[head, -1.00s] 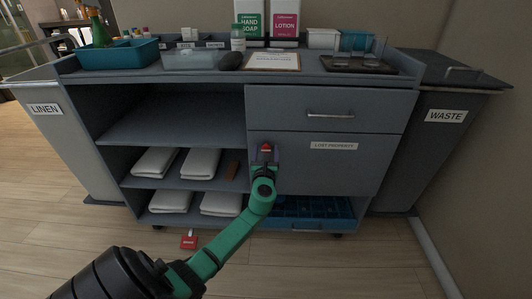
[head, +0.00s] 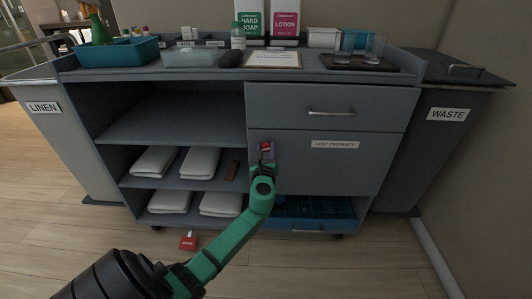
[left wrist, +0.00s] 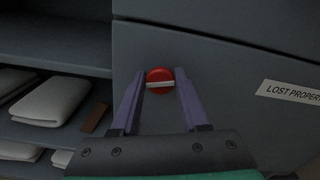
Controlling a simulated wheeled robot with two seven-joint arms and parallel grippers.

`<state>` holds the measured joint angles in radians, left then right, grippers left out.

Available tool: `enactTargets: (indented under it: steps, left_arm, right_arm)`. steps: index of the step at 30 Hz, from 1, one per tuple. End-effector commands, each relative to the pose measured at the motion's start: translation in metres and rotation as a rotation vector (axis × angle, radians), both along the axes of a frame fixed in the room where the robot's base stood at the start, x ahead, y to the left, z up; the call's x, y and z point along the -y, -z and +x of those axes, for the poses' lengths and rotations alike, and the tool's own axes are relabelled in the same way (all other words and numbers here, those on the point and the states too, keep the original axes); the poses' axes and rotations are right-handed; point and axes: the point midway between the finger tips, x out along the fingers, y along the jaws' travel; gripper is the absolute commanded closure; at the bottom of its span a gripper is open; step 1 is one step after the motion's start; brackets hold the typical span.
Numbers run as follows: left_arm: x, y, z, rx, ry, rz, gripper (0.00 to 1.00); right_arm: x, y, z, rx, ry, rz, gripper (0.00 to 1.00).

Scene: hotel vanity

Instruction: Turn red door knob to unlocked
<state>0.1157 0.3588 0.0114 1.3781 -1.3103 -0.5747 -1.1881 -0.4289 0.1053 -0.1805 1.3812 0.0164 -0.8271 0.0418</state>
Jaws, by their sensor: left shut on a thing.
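The red door knob (head: 266,146) sits at the upper left of the grey door labelled "LOST PROPERTY" (head: 335,166). In the left wrist view the round red knob (left wrist: 159,74) has a pale bar across its lower part, lying nearly level with a slight tilt. My left gripper (left wrist: 161,83) has its two purple fingers on either side of the knob, shut on it. In the head view my left gripper (head: 265,152) reaches up to the knob and partly hides it. My right gripper is in neither view.
A drawer with a bar handle (head: 331,112) is above the door. Open shelves with folded white towels (head: 200,163) and a brown item (head: 232,171) are to the left. A red tag (head: 188,242) lies on the floor. A blue crate (head: 318,211) is below.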

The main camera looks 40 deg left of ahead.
Motion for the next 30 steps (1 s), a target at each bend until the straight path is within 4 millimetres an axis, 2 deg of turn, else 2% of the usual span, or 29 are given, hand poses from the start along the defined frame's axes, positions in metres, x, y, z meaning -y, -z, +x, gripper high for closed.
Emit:
enactTargets:
  steps: [5, 15, 21, 30]
  left_arm:
    - [0.0, 0.004, 0.0, 0.101, 0.0, -0.133, 1.0]
    - [-0.001, 0.004, -0.001, 0.298, 0.0, -0.392, 1.0]
    - [-0.001, 0.005, -0.001, 0.413, 0.0, -0.543, 1.0]
    - [-0.002, 0.006, -0.001, 0.582, -0.001, -0.766, 1.0]
  right_arm:
    - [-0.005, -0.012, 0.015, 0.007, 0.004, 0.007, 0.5]
    - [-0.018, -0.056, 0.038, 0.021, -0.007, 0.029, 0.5]
    - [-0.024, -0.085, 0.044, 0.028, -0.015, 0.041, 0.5]
    - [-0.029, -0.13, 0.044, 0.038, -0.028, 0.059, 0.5]
